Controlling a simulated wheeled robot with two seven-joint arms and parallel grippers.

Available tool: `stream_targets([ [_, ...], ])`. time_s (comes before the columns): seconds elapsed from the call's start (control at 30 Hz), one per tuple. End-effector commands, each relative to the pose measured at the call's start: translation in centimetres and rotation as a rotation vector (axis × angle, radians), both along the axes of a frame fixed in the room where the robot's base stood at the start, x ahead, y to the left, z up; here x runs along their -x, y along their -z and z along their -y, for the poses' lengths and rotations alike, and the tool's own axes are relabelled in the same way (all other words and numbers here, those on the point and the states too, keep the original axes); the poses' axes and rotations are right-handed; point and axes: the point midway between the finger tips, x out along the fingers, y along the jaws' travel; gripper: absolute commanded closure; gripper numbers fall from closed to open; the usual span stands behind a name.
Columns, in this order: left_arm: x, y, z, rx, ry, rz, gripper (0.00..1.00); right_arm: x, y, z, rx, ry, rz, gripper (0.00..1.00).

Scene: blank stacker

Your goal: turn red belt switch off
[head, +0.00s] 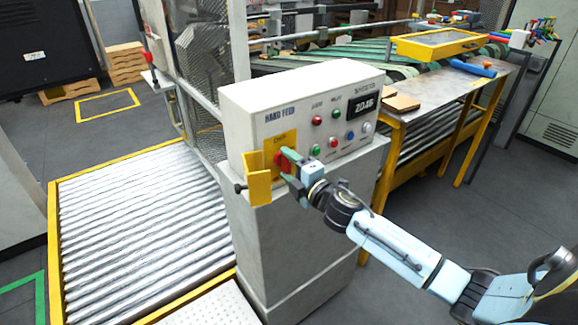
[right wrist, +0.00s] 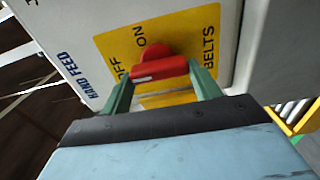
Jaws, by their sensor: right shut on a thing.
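The red belt switch (head: 281,160) sits on a yellow plate (head: 270,148) at the left of the white control panel's face. In the right wrist view the switch (right wrist: 160,68) is a red bar with a rounded hub, beside the words OFF, ON and BELTS. My right gripper (head: 291,169) is at the panel, its green fingers on both sides of the bar. In the right wrist view my right gripper (right wrist: 161,80) is shut on the red switch. Which word the switch points to I cannot tell. My left gripper is out of view.
A yellow bracket (head: 258,187) sticks out just left of the switch. Several buttons and a display (head: 362,104) are right of it. A roller conveyor (head: 140,225) lies at left. A table (head: 440,85) with a yellow-framed tray (head: 437,45) stands behind right.

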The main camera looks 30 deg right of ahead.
Motion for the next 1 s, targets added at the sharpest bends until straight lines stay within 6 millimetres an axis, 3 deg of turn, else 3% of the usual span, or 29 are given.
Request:
stream_targets([
  [0.53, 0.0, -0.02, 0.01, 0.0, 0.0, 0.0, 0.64, -0.01, -0.01, -0.04, 0.029, -0.001, 0.003, 0.61],
  [0.57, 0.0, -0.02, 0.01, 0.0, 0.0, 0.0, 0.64, -0.01, -0.01, -0.04, 0.029, -0.001, 0.003, 0.37],
  [0.7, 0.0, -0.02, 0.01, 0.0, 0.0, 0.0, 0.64, -0.01, 0.0, -0.03, 0.028, -0.001, 0.003, 0.19],
  [1.0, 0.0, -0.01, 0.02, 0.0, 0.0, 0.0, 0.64, 0.05, 0.02, -0.01, 0.025, 0.0, 0.002, 0.16],
])
